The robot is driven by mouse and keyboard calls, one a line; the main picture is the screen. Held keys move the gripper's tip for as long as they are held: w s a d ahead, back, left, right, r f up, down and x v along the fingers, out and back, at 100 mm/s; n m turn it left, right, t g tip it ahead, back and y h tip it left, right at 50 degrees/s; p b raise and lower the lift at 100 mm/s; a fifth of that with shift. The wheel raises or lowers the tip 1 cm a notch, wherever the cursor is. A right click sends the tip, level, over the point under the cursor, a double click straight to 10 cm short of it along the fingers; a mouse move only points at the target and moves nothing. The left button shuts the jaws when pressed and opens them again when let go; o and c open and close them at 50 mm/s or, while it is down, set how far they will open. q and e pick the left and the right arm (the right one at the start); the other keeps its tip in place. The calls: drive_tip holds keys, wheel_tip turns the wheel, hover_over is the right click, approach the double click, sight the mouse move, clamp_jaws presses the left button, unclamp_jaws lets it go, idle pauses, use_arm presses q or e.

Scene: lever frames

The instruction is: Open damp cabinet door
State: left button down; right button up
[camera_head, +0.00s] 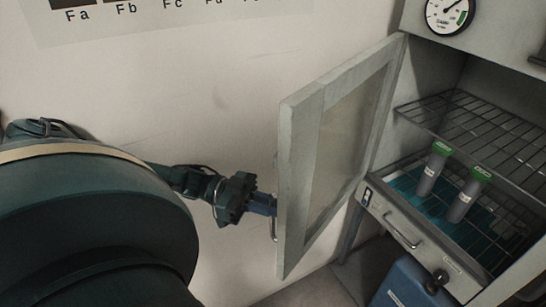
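The damp cabinet (372,185) stands at the right. Its door (290,180), a pale frame with a clear pane, stands swung wide open to the left from its hinged edge. A handle (274,228) shows at the door's free edge. My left gripper (263,204) is at this free edge, next to the handle. Its fingertips are partly hidden behind the edge, so I cannot tell whether they grip the handle. My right gripper is not in view.
Inside the cabinet are wire shelves (480,125) and two grey tubes with green caps (433,168) (467,193). A gauge (449,14) is above. A drawer (420,245) is below, with a blue container (405,287) underneath. A pale wall (200,110) is behind my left arm.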

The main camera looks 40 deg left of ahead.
use_arm(q)
drive_tip(key=c, duration=1.5)
unclamp_jaws()
drive_tip(key=shift+c, duration=0.2)
wheel_tip(320, 180, up, 10)
drive_tip(key=p, duration=0.3)
